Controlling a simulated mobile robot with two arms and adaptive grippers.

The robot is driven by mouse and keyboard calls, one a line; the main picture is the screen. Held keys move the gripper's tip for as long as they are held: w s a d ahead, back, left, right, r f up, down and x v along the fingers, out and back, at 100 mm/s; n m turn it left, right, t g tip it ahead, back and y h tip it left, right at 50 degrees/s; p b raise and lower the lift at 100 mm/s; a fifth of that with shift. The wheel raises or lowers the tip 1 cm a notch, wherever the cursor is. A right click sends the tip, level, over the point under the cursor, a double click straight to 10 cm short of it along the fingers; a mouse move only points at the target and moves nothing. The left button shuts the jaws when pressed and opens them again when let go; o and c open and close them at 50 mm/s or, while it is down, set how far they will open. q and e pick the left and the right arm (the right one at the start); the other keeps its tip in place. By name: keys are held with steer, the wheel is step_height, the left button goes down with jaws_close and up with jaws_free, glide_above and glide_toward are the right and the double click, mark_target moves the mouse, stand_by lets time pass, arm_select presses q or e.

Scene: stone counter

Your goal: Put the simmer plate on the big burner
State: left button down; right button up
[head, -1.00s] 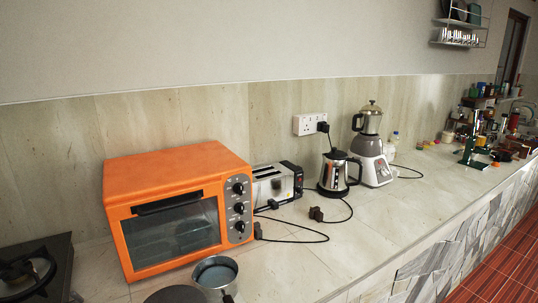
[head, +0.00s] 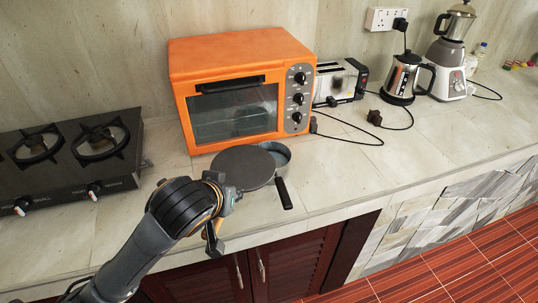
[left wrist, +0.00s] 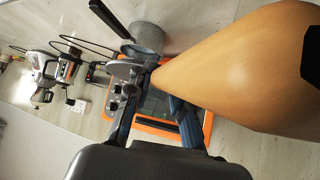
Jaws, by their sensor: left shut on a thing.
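The simmer plate (head: 243,167) is a dark grey round disc in front of the orange oven, overlapping the saucepan in the head view. My left gripper (head: 226,193) is shut on it at its near left edge. A large tan tapered piece (left wrist: 235,65), seemingly the plate's handle, runs to the fingers (left wrist: 150,90) in the left wrist view. I cannot tell whether the plate is clear of the counter. The black hob stands at the left with a left burner (head: 34,142) and a right burner (head: 101,139), both empty. My right gripper is not in view.
A saucepan (head: 284,153) with a black handle (head: 284,194) stands right beside the plate. The orange oven (head: 240,85) stands behind. A toaster (head: 340,82), kettle (head: 402,78) and blender (head: 447,62) are to the right. The counter between hob and plate is mostly clear.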

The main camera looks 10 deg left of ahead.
arm_select(q)
steer(key=shift+w+d+f+n, duration=0.1)
steer(key=shift+w+f+n, duration=0.1)
steer(key=shift+f+n, duration=0.25)
steer(key=w+a+f+n+y, duration=0.1)
steer(key=w+f, duration=0.2)
steer(key=f, duration=0.1)
steer(key=w+a+f+n+g+y+p, duration=0.1)
steer(key=w+a+f+n+y, duration=0.1)
steer(key=w+f, duration=0.2)
steer(key=w+a+f+n+y, duration=0.1)
steer(key=w+a+f, duration=0.1)
steer(key=w+f, duration=0.1)
steer(key=shift+w+f+n, duration=0.35)
steer(key=shift+f, duration=0.5)
steer(key=shift+p+x, duration=0.3)
steer(key=shift+x, duration=0.75)
step_height(320, 180, down, 2)
steer(key=shift+s+d+f+p, duration=0.1)
steer(key=shift+f+p, duration=0.1)
steer(key=shift+p, duration=0.35)
steer(key=shift+f, duration=0.3)
